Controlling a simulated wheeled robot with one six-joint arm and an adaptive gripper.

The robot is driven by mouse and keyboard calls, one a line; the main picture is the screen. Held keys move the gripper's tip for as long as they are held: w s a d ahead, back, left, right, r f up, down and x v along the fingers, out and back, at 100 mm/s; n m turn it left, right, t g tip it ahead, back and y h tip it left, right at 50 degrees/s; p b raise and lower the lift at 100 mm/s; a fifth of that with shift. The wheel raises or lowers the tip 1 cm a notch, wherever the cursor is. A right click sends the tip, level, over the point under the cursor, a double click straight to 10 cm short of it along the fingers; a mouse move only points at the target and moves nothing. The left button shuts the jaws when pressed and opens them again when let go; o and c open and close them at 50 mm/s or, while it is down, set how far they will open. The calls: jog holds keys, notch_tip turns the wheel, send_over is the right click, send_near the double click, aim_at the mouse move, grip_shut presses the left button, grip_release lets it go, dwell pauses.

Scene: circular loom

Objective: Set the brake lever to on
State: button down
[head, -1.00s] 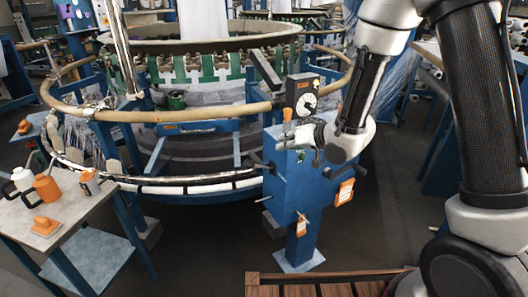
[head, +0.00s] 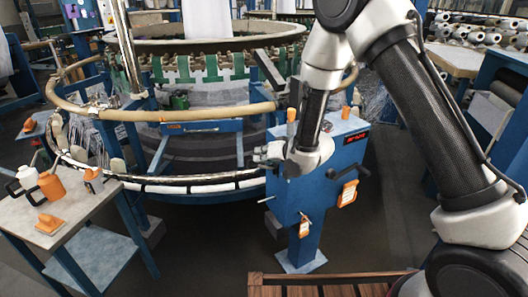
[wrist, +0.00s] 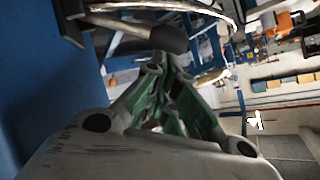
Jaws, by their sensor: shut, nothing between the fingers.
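A lever (wrist: 130,30) with a pale rod and dark rounded grip sticks out from a blue face in the wrist view. It may be the brake lever; I see no label for it. My gripper (wrist: 165,90) is shut and empty. Its fingertips are close to the lever's grip, and I cannot tell whether they touch. In the head view my gripper (head: 263,154) is at the upper left side of the blue control box (head: 290,197). My wrist and gripper hide that part of the box, including the dark lever's place.
The loom's tan ring (head: 200,115) curves behind my gripper. A side table (head: 85,205) with bottles stands at left. Dark floor (head: 210,255) is clear in front.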

aim_at(252, 162)
jog(key=shift+a, duration=0.15)
jog(key=shift+s+a+f+h, duration=0.15)
jog(key=shift+f+h, duration=0.05)
jog(key=shift+h, duration=0.1)
jog(key=shift+s+a+f+n, duration=0.1)
jog(key=shift+n, duration=0.2)
jog(key=shift+s+a+f+n+t+h, duration=0.3)
jog(key=shift+s+a+f+n+h, duration=0.15)
jog(key=shift+a+f, duration=0.3)
notch_tip(252, 162, down, 8)
jog(key=s+a+n+t+h, duration=0.1)
jog(key=a+n+t+h, duration=0.1)
jog(key=n+h, duration=0.2)
jog(key=shift+a+f+t+h, duration=0.15)
jog(key=shift+f+t+h, duration=0.15)
jog(key=shift+h, duration=0.15)
jog(key=shift+s+f+n, duration=0.1)
jog(key=shift+n, duration=0.15)
